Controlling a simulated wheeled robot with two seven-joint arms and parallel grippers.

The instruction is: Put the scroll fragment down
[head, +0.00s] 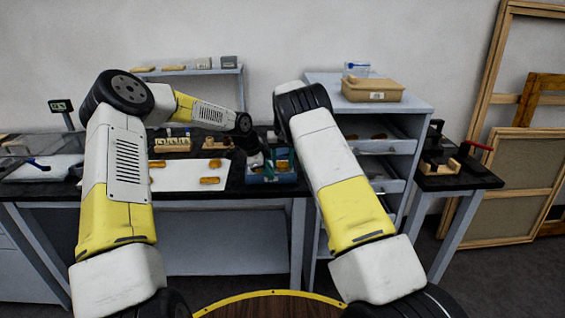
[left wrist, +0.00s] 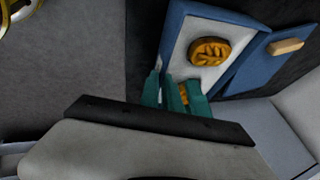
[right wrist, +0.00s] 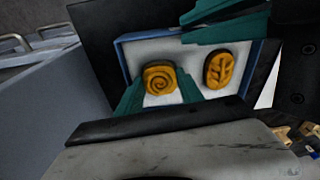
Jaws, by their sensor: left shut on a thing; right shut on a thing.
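The scroll fragment (right wrist: 159,78), a gold piece with a spiral, is between the teal fingers of my right gripper (right wrist: 158,92), over the white lining of a blue box (right wrist: 120,53). I cannot tell whether it touches the lining. A gold leaf-patterned fragment (right wrist: 219,69) lies beside it in the box; it also shows in the left wrist view (left wrist: 209,52). My left gripper (left wrist: 174,88) is shut at the box's edge, apparently on its wall, and partly hides the scroll fragment. In the head view the box (head: 268,179) stands on the dark bench, and my right arm hides the right gripper.
A blue flap with a tan block (left wrist: 286,46) adjoins the box. A white board (head: 190,176) with several gold pieces lies left of it. A grey drawer cabinet (head: 415,105) carrying a tan bin (head: 372,91) stands to the right. Both my arms crowd the box.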

